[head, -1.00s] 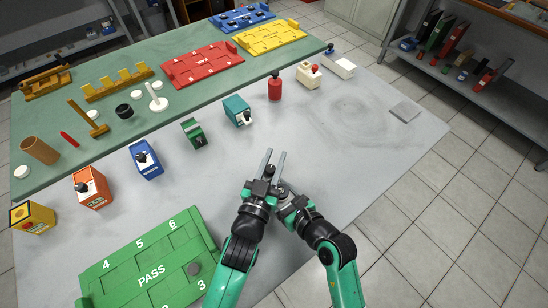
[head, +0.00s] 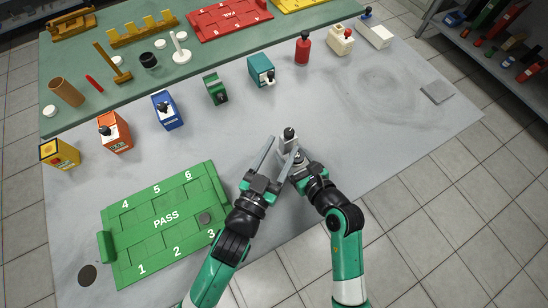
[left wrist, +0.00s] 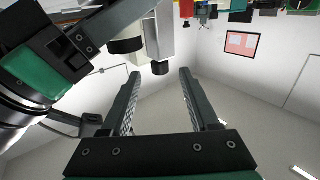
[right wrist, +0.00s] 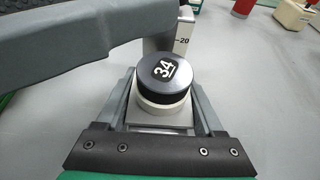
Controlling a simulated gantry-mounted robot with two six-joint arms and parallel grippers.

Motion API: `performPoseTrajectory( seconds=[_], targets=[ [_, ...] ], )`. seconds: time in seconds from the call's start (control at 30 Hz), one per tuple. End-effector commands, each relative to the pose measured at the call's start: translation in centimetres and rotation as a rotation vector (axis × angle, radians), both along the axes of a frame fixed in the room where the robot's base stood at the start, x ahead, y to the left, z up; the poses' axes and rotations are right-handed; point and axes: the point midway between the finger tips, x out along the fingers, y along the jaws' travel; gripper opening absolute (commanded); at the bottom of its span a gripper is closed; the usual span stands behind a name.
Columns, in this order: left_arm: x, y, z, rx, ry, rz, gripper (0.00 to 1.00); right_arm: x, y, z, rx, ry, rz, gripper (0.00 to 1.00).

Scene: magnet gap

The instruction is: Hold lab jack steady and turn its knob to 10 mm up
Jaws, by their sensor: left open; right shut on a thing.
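The lab jack (head: 289,144) is a small pale block with a black-topped post, near the front edge of the grey table. In the right wrist view its black round knob (right wrist: 164,74), marked 34, sits on a white collar. A post (right wrist: 181,45) with a "-20" mark stands behind it. My right gripper (right wrist: 161,112) is shut on the pale jack body below the knob. My left gripper (head: 281,147) is open at the jack, its fingers pointing towards it. In the left wrist view the jack (left wrist: 164,35) shows beyond the open fingers; contact cannot be told.
A green PASS board (head: 165,220) lies left of my arms. A row of coloured items stands behind, including a teal box (head: 261,70), a green one (head: 215,89) and a red bottle (head: 302,47). The table right of the jack is mostly clear, with a grey plate (head: 437,92).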

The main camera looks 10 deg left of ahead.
Motion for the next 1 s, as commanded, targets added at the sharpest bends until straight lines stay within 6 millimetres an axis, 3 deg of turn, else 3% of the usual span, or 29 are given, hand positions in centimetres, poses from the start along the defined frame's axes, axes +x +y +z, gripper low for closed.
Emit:
performPoseTrajectory(
  seconds=[0.1,0.23,0.57,0.67,0.77,0.87,0.93,1.0],
  targets=[
    [-2.2,0.7,-0.1,0.001,0.002,0.000,0.61,-0.1,0.0,-0.2,0.000,0.005,0.001,0.00],
    [-3.3,1.0,0.0,0.000,0.001,0.000,0.61,-0.1,0.0,-0.2,0.000,0.005,0.001,0.00],
    [-3.5,1.2,0.1,0.004,-0.004,0.002,0.62,-0.1,0.0,-0.2,0.000,0.005,0.001,0.00],
    [-2.9,2.0,1.0,0.062,-0.066,0.028,0.62,-0.1,0.0,-0.1,0.000,0.005,0.001,0.00],
    [-1.8,4.0,3.7,0.248,-0.240,0.100,0.62,-0.1,0.0,-0.1,0.000,0.005,0.001,0.00],
    [-1.0,6.2,7.8,0.593,-0.511,0.212,0.62,-0.1,0.0,-0.1,0.000,0.005,0.001,0.00],
    [-1.0,6.8,10.3,0.916,-0.720,0.292,0.62,-0.1,0.0,-0.1,0.000,0.005,0.001,0.00],
    [-1.1,6.4,11.6,1.268,-0.924,0.347,0.62,-0.1,0.0,-0.1,-0.001,0.004,0.001,0.00]
  ],
)
